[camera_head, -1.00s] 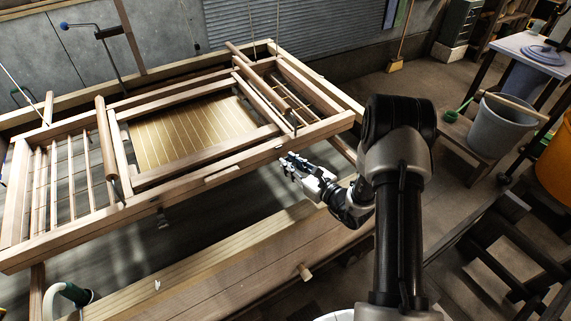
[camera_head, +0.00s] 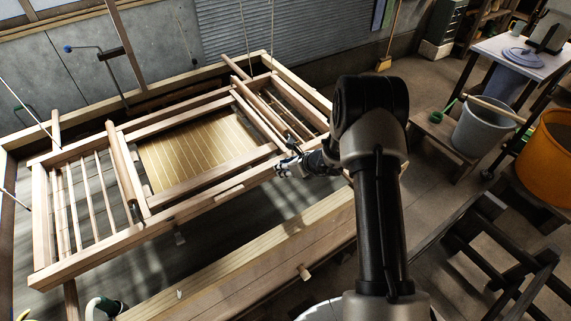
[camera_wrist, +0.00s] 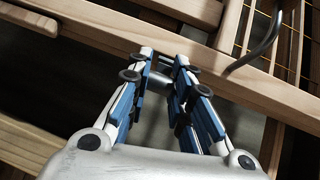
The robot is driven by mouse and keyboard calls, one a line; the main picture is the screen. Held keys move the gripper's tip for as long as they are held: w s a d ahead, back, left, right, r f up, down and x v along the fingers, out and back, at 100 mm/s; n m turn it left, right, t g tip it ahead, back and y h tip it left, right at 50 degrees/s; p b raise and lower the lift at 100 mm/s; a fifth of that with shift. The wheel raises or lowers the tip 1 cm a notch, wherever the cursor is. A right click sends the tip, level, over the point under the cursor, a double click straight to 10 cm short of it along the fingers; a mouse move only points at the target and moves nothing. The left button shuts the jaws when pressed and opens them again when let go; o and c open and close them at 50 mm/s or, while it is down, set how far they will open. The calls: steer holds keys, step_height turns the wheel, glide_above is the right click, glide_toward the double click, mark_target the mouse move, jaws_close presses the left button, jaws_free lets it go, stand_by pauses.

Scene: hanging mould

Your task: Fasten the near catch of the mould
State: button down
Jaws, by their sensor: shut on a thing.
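The mould (camera_head: 150,233) is a hinged wooden frame hanging over a vat, with a yellowish ribbed screen (camera_head: 195,142) in its middle. My gripper (camera_head: 288,167) is at the mould's near long rail, right of the middle. In the wrist view my gripper (camera_wrist: 160,68) has its blue-and-grey fingers closed around a small grey metal part (camera_wrist: 163,84) against the rail, apparently the near catch. The fingers hide most of it. A dark curved metal hook (camera_wrist: 262,50) stands on the rail to the right, apart from the fingers.
A wooden beam (camera_head: 250,262) with a peg runs along the near side of the vat. A grey bucket (camera_head: 485,127) and an orange tub (camera_head: 550,155) stand at the right.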

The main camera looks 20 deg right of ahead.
stand_by(0.4)
steer(key=c, duration=1.4)
jaws_free()
steer(key=shift+w, duration=0.1)
steer(key=shift+r, duration=0.1)
steer(key=v, duration=1.2)
steer(key=shift+w+a+r, duration=0.1)
steer(key=shift+w+r, duration=0.05)
